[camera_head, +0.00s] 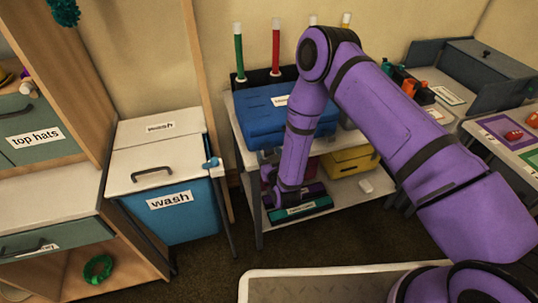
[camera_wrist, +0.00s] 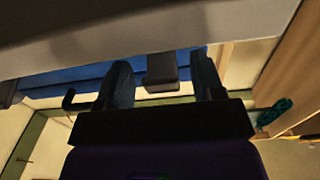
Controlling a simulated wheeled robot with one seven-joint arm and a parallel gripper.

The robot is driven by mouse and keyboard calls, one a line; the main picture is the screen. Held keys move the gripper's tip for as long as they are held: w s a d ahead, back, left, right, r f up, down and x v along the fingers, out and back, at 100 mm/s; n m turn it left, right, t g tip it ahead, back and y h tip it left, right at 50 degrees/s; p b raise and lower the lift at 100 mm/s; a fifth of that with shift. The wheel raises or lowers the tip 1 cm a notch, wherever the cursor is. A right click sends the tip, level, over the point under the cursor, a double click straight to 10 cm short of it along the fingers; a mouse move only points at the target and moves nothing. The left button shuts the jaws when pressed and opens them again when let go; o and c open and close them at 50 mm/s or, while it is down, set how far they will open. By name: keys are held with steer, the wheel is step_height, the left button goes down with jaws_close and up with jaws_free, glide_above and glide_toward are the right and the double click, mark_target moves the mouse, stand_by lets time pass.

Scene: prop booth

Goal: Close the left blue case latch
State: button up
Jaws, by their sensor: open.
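The blue case (camera_head: 258,124) lies lid down on the top shelf of the grey rack, with a white label on its lid. My purple arm covers its right front, so its latches are not clear in the head view. In the wrist view the case is a blue strip (camera_wrist: 60,88) under a pale grey edge. A dark grey block, apparently a case latch (camera_wrist: 162,72), shows between the two fingers of my open gripper (camera_wrist: 161,78). Clear gaps show on both sides of it. A similar grey piece (camera_wrist: 8,93) shows at the far left. Depth and contact cannot be told.
The grey rack (camera_head: 246,190) holds a yellow case (camera_head: 350,161) and a green box (camera_head: 300,211) below. A blue wash bin (camera_head: 185,212) stands to the left. Several coloured sticks stand behind the case. Dark floor is free in front of the rack.

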mark_target(265, 144)
steer(key=c, duration=0.9)
steer(key=shift+c, duration=0.2)
steer(key=shift+r, duration=0.1)
steer(key=g, duration=0.1)
steer(key=r+g+h, duration=0.1)
steer(key=g, duration=0.1)
steer(key=shift+r+g, duration=0.3)
steer(key=shift+w+r+g+h, duration=0.3)
steer(key=shift+r+g, duration=0.25)
steer(key=shift+g, duration=0.55)
steer(key=shift+w+a+r+g+h, duration=0.1)
steer(key=shift+r+g+h, duration=0.15)
steer(key=shift+g, duration=0.35)
steer(key=shift+w+a+r+g+h, duration=0.1)
steer(key=shift+r+g+h, duration=0.1)
steer(key=shift+g, duration=0.4)
steer(key=shift+w+a+r+g+h, duration=0.1)
steer(key=shift+w+r+g+h, duration=0.15)
steer(key=shift+g, duration=0.55)
steer(key=shift+w+r+g+h, duration=0.15)
steer(key=shift+w+g, duration=0.1)
steer(key=shift+g, duration=0.55)
